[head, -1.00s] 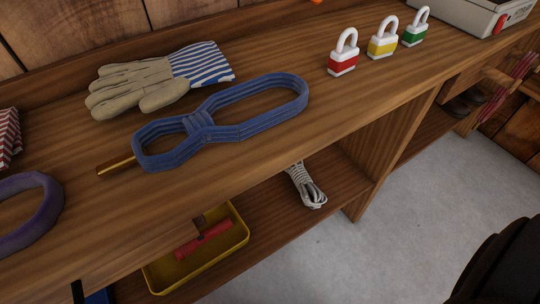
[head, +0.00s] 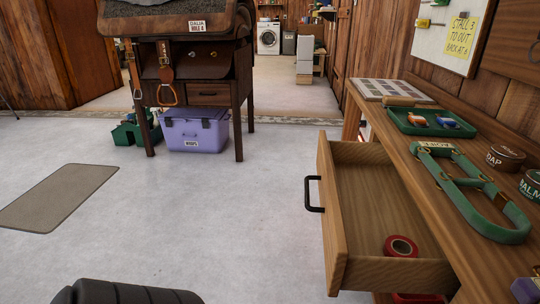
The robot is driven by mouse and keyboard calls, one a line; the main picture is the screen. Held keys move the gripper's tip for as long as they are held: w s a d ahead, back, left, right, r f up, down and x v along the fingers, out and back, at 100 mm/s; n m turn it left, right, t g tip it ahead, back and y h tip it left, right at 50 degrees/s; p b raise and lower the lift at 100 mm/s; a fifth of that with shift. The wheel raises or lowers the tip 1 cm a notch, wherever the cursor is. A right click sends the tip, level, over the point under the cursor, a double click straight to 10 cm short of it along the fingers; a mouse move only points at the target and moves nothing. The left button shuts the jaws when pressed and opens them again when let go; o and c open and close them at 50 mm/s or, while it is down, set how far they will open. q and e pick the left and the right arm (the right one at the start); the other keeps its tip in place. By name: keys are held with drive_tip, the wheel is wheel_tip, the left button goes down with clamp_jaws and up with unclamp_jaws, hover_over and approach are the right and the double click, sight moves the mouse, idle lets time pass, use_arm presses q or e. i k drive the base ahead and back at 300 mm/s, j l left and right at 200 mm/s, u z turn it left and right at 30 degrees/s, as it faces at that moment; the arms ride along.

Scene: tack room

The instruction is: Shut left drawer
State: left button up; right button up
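An open wooden drawer (head: 333,222) sticks out from under the wooden bench (head: 399,151) on the right of the head view. Its black bar handle (head: 309,194) is on the front panel, facing left. A red roll of tape (head: 401,247) lies inside the drawer near its close end. Whether this is the left drawer I cannot tell from this view. Neither of my grippers shows; a black rounded shape at the bottom left edge appears to be part of me.
A green halter (head: 463,186), a green tray (head: 432,122) and round tins (head: 505,157) are on the bench. A saddle stand (head: 208,92) with a purple box (head: 195,130) stands ahead. A mat (head: 58,197) lies at left. The floor left of the drawer is clear.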

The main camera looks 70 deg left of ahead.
sight(364, 200)
drive_tip(key=i+j+u, duration=0.1)
drive_tip(key=u, duration=1.4)
